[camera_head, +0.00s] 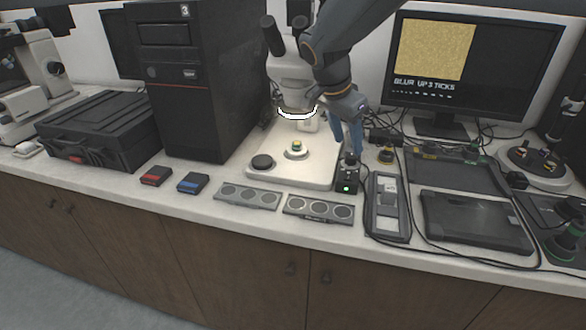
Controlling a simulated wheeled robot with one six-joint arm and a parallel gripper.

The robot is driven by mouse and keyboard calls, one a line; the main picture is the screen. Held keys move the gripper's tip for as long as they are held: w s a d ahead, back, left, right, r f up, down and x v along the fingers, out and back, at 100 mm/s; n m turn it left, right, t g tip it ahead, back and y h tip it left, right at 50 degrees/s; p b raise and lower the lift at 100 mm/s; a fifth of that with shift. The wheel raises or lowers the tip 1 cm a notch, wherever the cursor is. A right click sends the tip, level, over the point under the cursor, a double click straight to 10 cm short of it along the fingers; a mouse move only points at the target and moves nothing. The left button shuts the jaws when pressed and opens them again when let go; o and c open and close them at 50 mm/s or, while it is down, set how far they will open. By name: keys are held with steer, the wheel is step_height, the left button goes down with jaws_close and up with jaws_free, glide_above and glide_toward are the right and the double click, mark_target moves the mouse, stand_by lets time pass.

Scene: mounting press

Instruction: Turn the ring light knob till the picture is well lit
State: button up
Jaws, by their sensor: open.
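My gripper (347,146), with blue fingers, points down just above the small black ring light control box (347,180), which has a lit green light on its front. The knob on top of the box (350,157) is at the fingertips; I cannot tell whether they touch it. The fingers are apart. The ring light (297,113) glows white under the microscope head (292,75). A sample (296,146) sits on a round holder on the white microscope base (300,176). The monitor (470,65) shows a yellow grainy picture and the words "BLUR UP 3 TICKS".
A black computer tower (195,80) stands left of the microscope. Two grey trays with round wells (248,196) lie at the front edge. A grey long device (387,205), a dark flat case (475,222) and cables crowd the box's right side.

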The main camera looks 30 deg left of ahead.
steer(key=s+a+b, duration=0.1)
steer(key=s+a, duration=0.2)
steer(key=s, duration=0.6)
steer(key=s+a+b, duration=0.2)
steer(key=s+a, duration=0.2)
steer(key=s, duration=0.5)
steer(key=shift+s+a+f, duration=0.15)
steer(key=shift+f, duration=0.05)
stand_by(0.6)
